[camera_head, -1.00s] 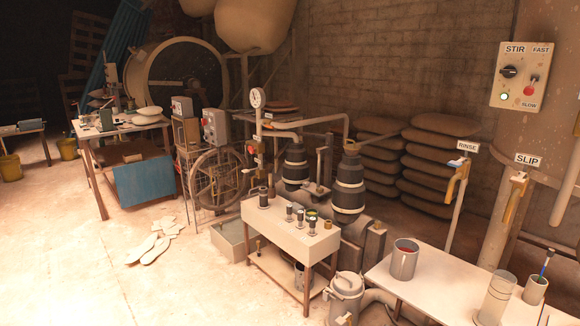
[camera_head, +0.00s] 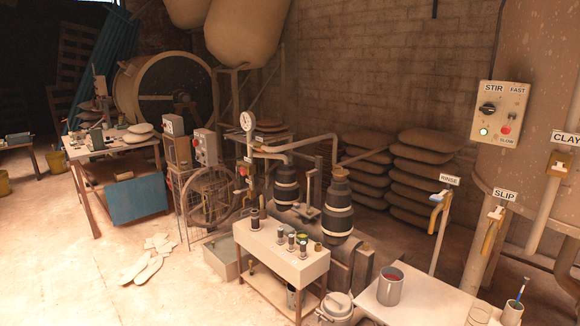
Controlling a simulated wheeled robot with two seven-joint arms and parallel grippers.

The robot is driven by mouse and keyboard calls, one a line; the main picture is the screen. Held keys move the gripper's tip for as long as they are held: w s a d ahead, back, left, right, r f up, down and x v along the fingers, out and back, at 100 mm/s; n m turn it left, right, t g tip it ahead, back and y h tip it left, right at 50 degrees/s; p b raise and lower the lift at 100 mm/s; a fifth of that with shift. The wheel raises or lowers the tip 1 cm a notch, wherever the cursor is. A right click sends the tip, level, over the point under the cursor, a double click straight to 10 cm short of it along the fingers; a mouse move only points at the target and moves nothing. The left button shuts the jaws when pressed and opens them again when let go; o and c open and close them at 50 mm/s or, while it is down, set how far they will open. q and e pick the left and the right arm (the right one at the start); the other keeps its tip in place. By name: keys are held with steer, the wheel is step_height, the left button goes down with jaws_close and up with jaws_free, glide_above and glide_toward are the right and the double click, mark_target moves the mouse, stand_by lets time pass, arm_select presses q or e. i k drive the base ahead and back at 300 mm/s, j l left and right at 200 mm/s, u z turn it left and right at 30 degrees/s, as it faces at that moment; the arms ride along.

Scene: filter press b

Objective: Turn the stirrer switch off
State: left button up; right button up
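The stirrer control box (camera_head: 500,113) is a pale panel marked STIR, FAST and SLOW, fixed on the big tank at the upper right. Its black rotary switch (camera_head: 488,108) is on the left side of the panel. A green lamp (camera_head: 484,132) glows below the switch. A red-tipped lever (camera_head: 506,129) sits on the right between FAST and SLOW. Neither of my grippers shows in the head view.
A white table (camera_head: 420,296) with a grey mug (camera_head: 390,286) stands below the box at the lower right. RINSE (camera_head: 438,197) and SLIP (camera_head: 496,214) taps stand behind it. A small bench (camera_head: 270,250) is left of it. Open floor (camera_head: 100,270) lies at the left.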

mark_target(488, 109)
steer(key=z, duration=1.25)
